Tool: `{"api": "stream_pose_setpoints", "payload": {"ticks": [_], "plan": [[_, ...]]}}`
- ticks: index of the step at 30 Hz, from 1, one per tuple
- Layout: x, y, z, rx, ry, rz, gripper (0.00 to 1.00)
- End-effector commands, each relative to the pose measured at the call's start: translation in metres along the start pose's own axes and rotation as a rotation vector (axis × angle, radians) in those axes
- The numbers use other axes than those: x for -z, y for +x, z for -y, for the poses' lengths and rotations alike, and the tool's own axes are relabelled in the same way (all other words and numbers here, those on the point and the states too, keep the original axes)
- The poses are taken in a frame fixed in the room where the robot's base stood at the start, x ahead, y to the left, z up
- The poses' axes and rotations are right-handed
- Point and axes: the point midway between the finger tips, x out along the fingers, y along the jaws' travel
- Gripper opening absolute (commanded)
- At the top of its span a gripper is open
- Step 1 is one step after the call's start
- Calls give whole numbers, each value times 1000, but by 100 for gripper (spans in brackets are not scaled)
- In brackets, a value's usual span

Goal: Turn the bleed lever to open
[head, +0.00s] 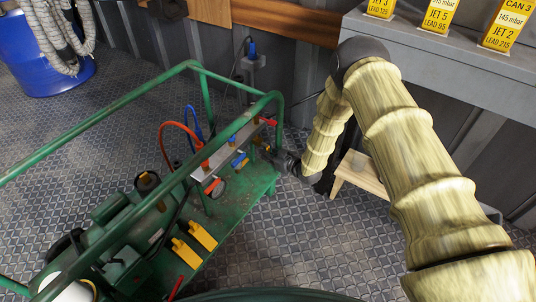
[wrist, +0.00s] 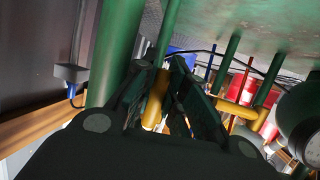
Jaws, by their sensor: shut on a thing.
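My gripper (head: 282,162) is at the right end of the green-framed machine, low beside its manifold bar. In the wrist view my gripper (wrist: 164,72) has its dark fingers closed on either side of a yellow lever (wrist: 154,104), shut on it. No label is legible to tell whether this is the bleed lever. In the head view that lever is mostly hidden by my gripper and the frame. Another yellow handle (wrist: 236,109) lies to the right in the wrist view, apart from my fingers.
The green tube frame (head: 270,100) rises close to my gripper. The manifold (head: 228,145) carries red and blue hoses. Two yellow pedals (head: 202,236) lie on the green base. A wooden stool (head: 362,172) stands right of my gripper, and a grey shelf (head: 440,50) behind my arm.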

Motion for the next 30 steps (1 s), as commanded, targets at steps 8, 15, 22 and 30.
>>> {"api": "stream_pose_setpoints", "payload": {"ticks": [8,15,22,30], "plan": [[0,0,-1,-1,0,0,24],[1,0,-2,-3,0,-1,35],[1,-1,-4,-6,0,-2,35],[0,-17,-6,-9,2,0,35]]}}
